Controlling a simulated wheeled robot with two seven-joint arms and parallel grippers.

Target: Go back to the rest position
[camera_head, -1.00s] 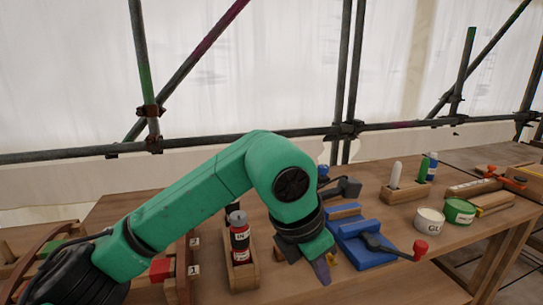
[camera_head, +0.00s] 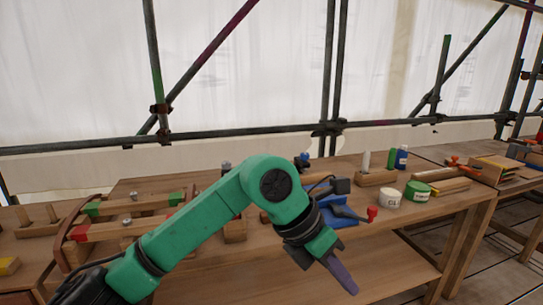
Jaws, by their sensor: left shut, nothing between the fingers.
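My left arm is green and comes in from the lower left, bent at its elbow in front of the workbench (camera_head: 400,220). My left gripper (camera_head: 343,277) points down and to the right, in front of the bench's front edge and over the lower shelf. Its fingers are together with nothing between them. My right gripper is not in the picture.
A blue vise (camera_head: 340,213) with a red-knobbed handle (camera_head: 371,213) stands behind my gripper. White (camera_head: 390,198) and green (camera_head: 418,190) tubs are to its right. Clamped wooden bars (camera_head: 130,228) lie at left. Scaffold poles (camera_head: 328,80) stand behind the bench. Open space lies below the benchtop at right.

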